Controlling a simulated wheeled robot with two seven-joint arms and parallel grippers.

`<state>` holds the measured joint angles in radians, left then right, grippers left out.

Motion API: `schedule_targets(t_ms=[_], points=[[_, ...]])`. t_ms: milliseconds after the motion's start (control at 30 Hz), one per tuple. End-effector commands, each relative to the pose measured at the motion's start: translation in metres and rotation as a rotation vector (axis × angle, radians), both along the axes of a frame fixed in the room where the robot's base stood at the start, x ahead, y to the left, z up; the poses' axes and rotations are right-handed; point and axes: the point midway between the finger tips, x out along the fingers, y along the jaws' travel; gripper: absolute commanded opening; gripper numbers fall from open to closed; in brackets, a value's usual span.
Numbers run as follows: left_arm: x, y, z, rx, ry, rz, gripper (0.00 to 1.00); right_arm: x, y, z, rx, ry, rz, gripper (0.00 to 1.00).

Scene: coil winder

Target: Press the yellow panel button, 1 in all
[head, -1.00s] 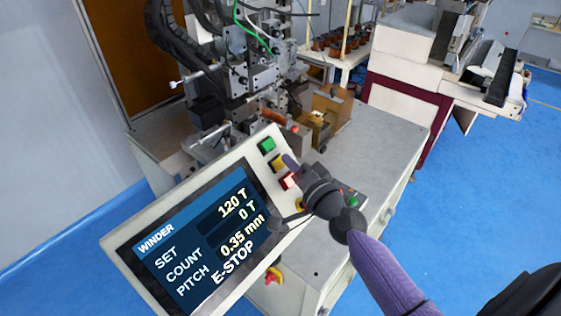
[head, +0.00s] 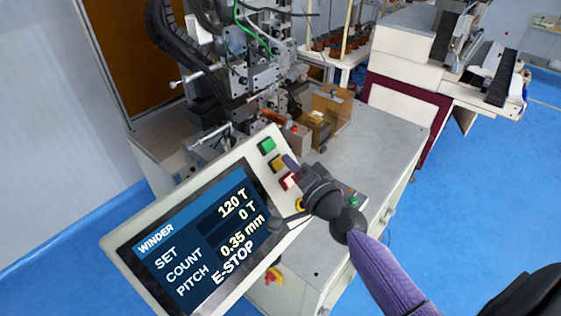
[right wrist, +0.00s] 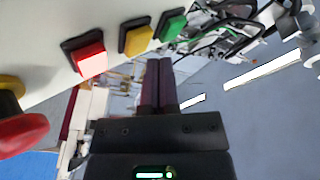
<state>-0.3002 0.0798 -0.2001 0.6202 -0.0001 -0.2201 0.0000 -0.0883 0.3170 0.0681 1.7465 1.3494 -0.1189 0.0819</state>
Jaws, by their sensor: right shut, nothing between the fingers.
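The yellow panel button (head: 277,163) is on the right border of the tilted winder panel (head: 122,243), between the green button (head: 267,145) and the red button (head: 289,181). My right gripper (head: 288,161) is shut and empty, its fingertips beside the yellow button. In the right wrist view the yellow button (right wrist: 138,40) is just up and left of the closed fingertips (right wrist: 159,64). A small gap shows there, and I cannot tell the depth. My left gripper is not in view.
The panel screen (head: 200,235) reads SET 120 T, COUNT 0 T, PITCH 0.35 mm and E-STOP. A red mushroom knob on a yellow base (right wrist: 20,135) sits near the red button. The winder mechanism (head: 250,75) stands behind the panel. The grey bench top (head: 385,135) is mostly clear.

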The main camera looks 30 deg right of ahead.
Motion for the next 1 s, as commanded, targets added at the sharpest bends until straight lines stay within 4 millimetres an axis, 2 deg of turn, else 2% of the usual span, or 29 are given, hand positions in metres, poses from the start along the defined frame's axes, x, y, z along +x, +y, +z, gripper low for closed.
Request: schedule_targets(t_ms=[1000], points=[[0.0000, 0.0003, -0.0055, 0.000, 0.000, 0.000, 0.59, 0.0061, 0.0026, -0.0057, 0.000, 0.000, 0.000, 0.00]])
